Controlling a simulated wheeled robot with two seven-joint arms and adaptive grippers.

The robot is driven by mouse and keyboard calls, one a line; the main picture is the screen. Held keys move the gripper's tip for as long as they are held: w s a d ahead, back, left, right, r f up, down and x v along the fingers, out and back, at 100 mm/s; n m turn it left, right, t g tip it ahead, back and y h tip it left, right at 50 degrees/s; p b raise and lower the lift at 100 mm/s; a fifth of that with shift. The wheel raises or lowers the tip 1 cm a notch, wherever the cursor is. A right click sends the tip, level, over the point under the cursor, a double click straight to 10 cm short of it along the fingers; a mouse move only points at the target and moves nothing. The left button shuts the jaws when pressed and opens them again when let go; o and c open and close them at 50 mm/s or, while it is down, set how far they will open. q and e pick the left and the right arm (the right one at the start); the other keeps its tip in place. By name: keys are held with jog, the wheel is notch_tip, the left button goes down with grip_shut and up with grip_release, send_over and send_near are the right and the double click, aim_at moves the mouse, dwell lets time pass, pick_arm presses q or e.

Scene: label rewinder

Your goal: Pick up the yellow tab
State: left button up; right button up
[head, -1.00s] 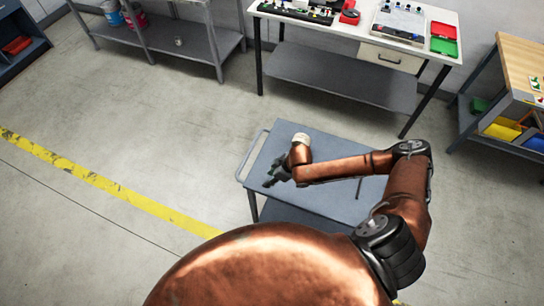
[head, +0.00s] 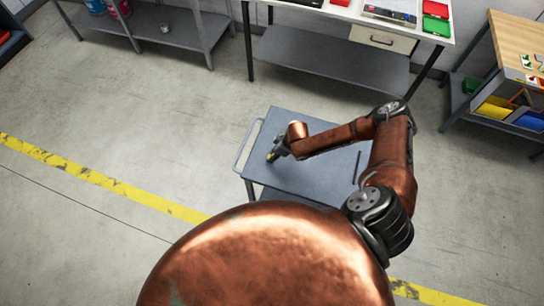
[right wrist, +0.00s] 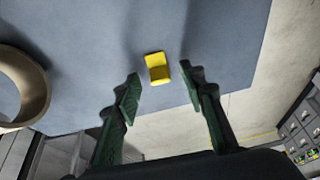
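The yellow tab (right wrist: 157,68) lies on the blue-grey cart top, small and blocky, in the right wrist view. My right gripper (right wrist: 160,84) is open, its two green fingertips on either side of and slightly short of the tab, with clear gaps to both. Nothing is between the fingers' pads. In the head view my right gripper (head: 276,152) is over the left part of the cart top, with a small yellow spot at its tip. My left gripper is not in view.
The cart top (head: 325,180) has a handle rail on its left and a thin dark rod (head: 357,167) at its right. A tan ring (right wrist: 22,90) shows at the wrist view's left. A white workbench (head: 345,12) and a wooden-topped bench (head: 515,45) stand beyond open floor.

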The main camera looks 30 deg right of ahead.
jog(key=c, duration=0.6)
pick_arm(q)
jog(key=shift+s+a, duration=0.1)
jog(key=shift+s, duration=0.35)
pick_arm(e)
jog(key=shift+c, duration=1)
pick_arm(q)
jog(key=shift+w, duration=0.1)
